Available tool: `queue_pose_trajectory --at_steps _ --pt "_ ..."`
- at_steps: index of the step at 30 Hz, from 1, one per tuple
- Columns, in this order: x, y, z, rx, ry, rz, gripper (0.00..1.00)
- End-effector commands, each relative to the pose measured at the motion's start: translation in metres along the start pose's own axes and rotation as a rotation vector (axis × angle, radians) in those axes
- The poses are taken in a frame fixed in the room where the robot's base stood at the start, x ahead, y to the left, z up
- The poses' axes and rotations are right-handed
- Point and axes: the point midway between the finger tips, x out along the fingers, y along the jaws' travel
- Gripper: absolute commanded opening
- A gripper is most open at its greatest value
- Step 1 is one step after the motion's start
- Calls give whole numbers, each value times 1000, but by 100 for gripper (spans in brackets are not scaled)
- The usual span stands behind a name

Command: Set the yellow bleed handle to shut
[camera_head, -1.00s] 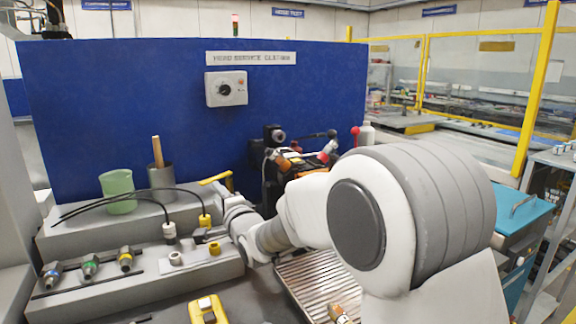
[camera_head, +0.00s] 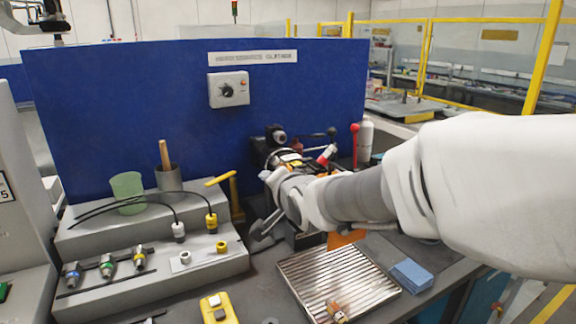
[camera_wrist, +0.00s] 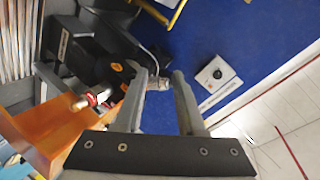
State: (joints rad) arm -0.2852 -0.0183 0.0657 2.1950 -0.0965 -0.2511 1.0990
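The yellow bleed handle (camera_head: 220,178) is a lever on a yellow post, left of the black machine against the blue wall. Its arm points left and slightly down in the head view. A yellow bar (camera_wrist: 165,12) at the top of the wrist view looks like the same handle, cut off by the frame edge. My gripper (camera_wrist: 160,76) is open, its two grey fingers apart. A metallic part shows between the tips, but I cannot tell its depth.
The black machine (camera_head: 272,150) and a red-knobbed lever (camera_head: 355,128) stand behind my wrist. A grey stepped block (camera_head: 150,268) with hoses and fittings is at left. A ribbed tray (camera_head: 335,285) lies in front. A dial box (camera_head: 228,89) is on the wall.

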Motion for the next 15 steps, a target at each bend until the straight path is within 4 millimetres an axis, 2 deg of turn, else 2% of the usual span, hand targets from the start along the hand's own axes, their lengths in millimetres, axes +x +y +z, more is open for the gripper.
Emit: queue_pose_trajectory --at_steps 1,6,15 --pt "-12 -4 -11 -24 4 22 39" --pt "-37 3 -25 -101 -2 95 39" --pt "-56 10 -34 -160 -14 152 39"
